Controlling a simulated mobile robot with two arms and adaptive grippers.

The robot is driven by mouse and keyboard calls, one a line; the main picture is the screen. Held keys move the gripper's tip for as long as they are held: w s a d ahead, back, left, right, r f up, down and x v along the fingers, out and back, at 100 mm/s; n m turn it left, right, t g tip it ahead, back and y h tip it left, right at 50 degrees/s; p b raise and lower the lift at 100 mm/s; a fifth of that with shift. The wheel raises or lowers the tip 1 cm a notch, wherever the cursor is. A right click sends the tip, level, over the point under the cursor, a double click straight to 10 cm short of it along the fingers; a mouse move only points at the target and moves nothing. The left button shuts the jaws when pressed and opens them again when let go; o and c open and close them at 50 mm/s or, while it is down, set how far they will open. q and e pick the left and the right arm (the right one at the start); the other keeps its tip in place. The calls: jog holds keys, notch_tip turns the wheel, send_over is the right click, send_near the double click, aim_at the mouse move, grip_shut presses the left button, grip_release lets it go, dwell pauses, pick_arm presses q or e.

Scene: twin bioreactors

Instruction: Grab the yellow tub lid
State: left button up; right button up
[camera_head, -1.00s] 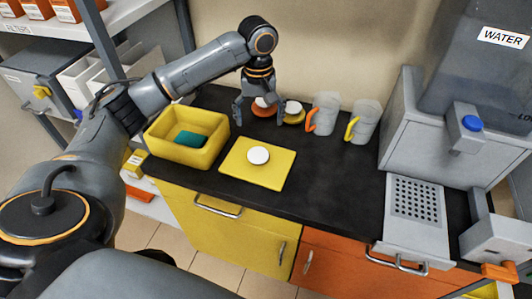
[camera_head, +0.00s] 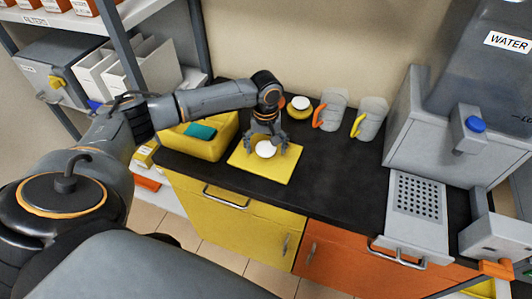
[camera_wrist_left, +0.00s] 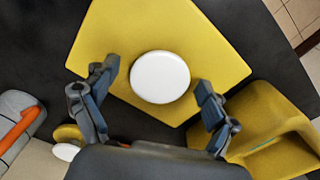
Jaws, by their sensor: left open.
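The yellow tub lid (camera_head: 262,171) lies flat on the black counter, with a round white knob (camera_head: 265,149) in its middle. My left gripper (camera_head: 268,147) is open above the lid, its fingers on either side of the knob. My right gripper is not in view.
Two grey mugs, one with an orange handle (camera_head: 319,117) and one with a yellow handle (camera_head: 356,124), stand at the back. A grey water dispenser (camera_head: 420,135) stands at right. The counter's middle is clear.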

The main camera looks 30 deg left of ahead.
pick_arm(q)
jog(key=c, duration=1.3)
jog(key=shift+r, duration=0.15)
